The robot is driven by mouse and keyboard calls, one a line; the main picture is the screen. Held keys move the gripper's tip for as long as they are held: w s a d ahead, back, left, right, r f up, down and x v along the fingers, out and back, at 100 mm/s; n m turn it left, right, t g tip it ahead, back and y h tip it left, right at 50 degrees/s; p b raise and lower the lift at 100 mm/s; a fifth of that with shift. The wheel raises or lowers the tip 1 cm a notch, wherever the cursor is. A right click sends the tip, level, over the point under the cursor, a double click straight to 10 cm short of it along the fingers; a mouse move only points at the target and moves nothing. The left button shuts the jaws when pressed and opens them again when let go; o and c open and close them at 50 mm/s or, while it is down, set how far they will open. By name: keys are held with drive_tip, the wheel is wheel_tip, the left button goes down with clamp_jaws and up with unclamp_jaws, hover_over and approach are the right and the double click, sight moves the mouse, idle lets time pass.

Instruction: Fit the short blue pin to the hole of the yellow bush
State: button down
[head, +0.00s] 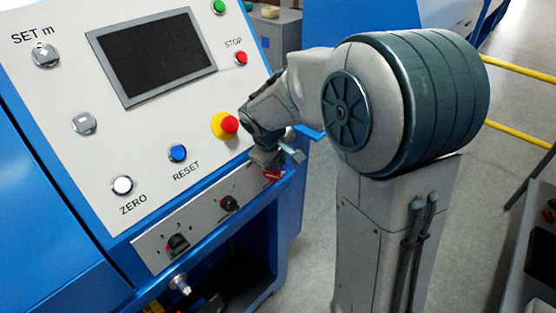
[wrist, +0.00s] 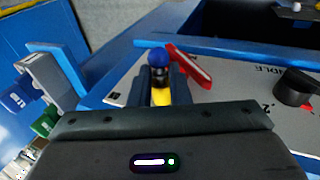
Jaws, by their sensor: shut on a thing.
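My gripper (wrist: 166,82) is shut, its dark fingers to either side of a small piece with a rounded blue end. I take this piece for the short blue pin (wrist: 158,57). A yellow part (wrist: 159,97) shows just below the blue end, between the fingers. I cannot tell whether it belongs to the held piece or is the bush. In the head view my gripper (head: 266,158) is small and beside the machine's front panel, and what it holds cannot be made out. The yellow bush cannot be identified for sure in either view.
A red lever (wrist: 190,68) lies close right of the fingers; it also shows in the head view (head: 272,174). A black knob (wrist: 293,88) stands on the grey panel. Above are a red emergency button (head: 229,124) and a screen (head: 155,57). An open recess (head: 235,265) is below.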

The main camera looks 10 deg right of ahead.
drive_tip(key=shift+w+a, duration=0.1)
drive_tip(key=shift+w, duration=0.05)
drive_tip(key=shift+w+a, duration=0.1)
drive_tip(key=shift+s+d+b, duration=0.25)
drive_tip(key=shift+b, duration=0.05)
idle(0.8)
drive_tip(key=c, duration=1.3)
unclamp_jaws()
drive_tip(key=shift+o, duration=1.1)
drive_tip(key=shift+f, duration=0.15)
drive_tip(key=shift+a, duration=0.1)
